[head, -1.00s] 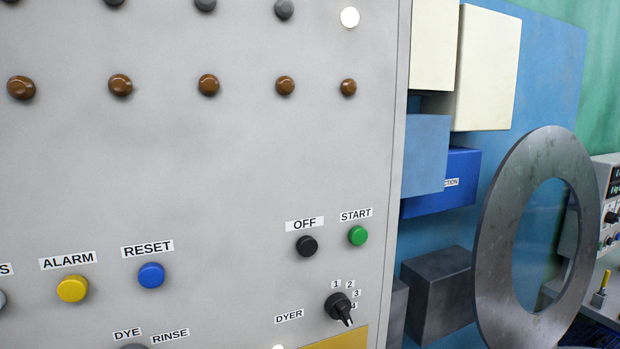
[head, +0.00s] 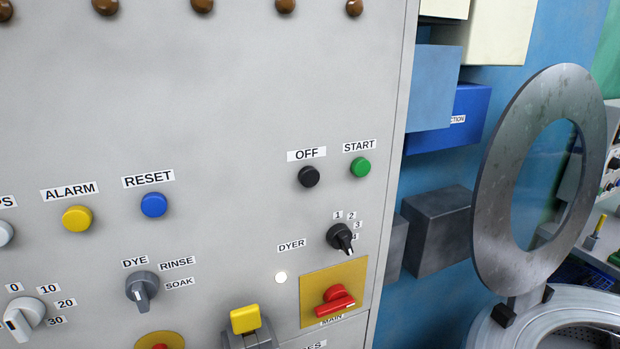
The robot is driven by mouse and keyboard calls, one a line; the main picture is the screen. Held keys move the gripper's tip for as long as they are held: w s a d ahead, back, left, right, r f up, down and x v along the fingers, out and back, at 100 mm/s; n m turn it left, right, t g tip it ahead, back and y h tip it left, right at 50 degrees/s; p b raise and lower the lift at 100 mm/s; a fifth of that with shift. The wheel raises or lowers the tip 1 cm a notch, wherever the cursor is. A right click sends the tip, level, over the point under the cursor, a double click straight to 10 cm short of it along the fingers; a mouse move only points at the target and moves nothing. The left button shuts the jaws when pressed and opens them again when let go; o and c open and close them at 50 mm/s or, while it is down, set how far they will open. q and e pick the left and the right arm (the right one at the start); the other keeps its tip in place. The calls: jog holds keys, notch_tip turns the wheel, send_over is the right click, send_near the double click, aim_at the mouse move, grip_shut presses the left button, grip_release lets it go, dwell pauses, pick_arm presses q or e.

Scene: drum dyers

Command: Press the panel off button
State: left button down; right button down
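The black OFF button (head: 309,176) sits on the grey control panel (head: 220,110), right of the middle in the head view, under a white label reading OFF (head: 306,154). It is a round knob standing out from the panel face, and nothing covers it. The green START button (head: 360,167) is just to its right. Neither of my grippers shows in the head view.
A black DYER selector (head: 340,237) and a red MAIN switch (head: 338,300) on a yellow plate lie below. A blue RESET button (head: 154,204) and yellow ALARM button (head: 77,218) are left. A large metal ring (head: 490,190) stands right of the panel.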

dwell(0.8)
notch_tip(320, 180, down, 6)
jog(key=b, duration=0.6)
jog(key=shift+b, duration=0.3)
